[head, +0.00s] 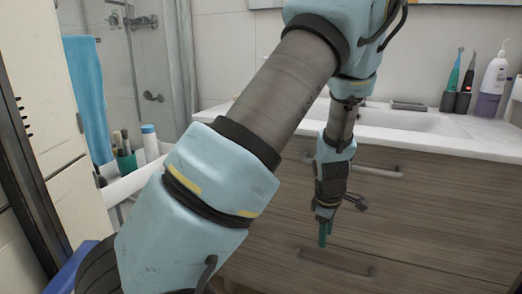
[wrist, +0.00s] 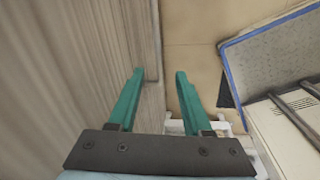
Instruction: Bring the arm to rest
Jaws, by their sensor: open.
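My gripper (head: 324,232) hangs at the end of my arm, pointing down, in front of the wooden drawer front of the vanity. In the wrist view, its two green fingers (wrist: 158,98) are apart with nothing between them. My arm crosses the middle of the head view, from the lower left up to the top and down again to the gripper.
The wooden vanity (head: 430,225) with metal handles fills the right. Its white top holds toothbrushes (head: 458,85) and a pump bottle (head: 490,80). At the left, a cart (head: 132,180) holds a green brush cup (head: 126,160) and a white bottle (head: 150,142). A blue towel (head: 88,95) hangs behind.

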